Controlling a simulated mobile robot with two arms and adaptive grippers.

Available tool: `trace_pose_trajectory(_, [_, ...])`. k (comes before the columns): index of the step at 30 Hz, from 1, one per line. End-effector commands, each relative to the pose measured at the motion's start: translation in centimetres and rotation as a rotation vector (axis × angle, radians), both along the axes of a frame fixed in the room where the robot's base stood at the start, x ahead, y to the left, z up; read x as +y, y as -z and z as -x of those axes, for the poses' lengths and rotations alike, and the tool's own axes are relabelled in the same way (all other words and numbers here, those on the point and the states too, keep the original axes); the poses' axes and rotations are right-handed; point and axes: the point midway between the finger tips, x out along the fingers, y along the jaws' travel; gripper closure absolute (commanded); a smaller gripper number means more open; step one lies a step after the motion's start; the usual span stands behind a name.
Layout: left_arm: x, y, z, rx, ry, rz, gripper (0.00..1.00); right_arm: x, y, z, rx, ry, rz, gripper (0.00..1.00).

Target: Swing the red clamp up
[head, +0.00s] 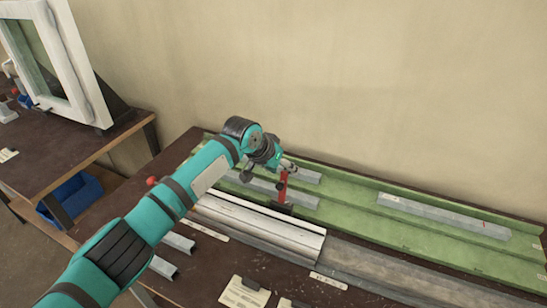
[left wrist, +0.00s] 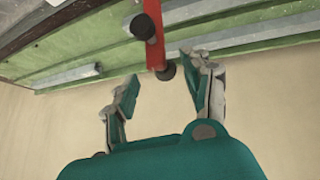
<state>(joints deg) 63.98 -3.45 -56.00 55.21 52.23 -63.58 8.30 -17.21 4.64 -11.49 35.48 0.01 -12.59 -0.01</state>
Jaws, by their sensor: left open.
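The red clamp (head: 282,188) stands roughly upright behind the pale profile (head: 265,230) on the bench, with a dark base at its foot. In the left wrist view the clamp's red bar (left wrist: 153,38) comes in from the top and has a black knob. My left gripper (head: 287,165) is at the upper end of the clamp in the head view. In the left wrist view its open fingers (left wrist: 160,70) lie on either side of the bar's end and knob, with gaps visible; contact cannot be told. My right gripper is not in view.
A green tray (head: 415,245) with several grey metal profiles (head: 440,215) runs along the back, by the wall. A red ball knob (head: 152,181) shows beside my left arm. Paper labels (head: 245,292) lie at the front. A window frame (head: 75,65) stands on the left table.

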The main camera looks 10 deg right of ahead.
Motion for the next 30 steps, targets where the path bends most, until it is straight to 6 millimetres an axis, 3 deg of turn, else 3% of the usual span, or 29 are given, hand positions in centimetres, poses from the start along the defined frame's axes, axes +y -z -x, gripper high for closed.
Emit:
trace_pose_trajectory(6, [2.0, -3.7, 1.5, -0.005, 0.002, 0.002, 0.51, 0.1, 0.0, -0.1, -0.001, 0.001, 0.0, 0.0])
trace_pose_trajectory(12, [3.2, -5.9, 2.6, -0.004, 0.003, 0.003, 0.51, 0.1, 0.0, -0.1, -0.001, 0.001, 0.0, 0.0])
trace_pose_trajectory(30, [3.5, -6.3, 3.0, -0.001, 0.004, 0.003, 0.51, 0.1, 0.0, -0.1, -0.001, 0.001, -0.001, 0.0])
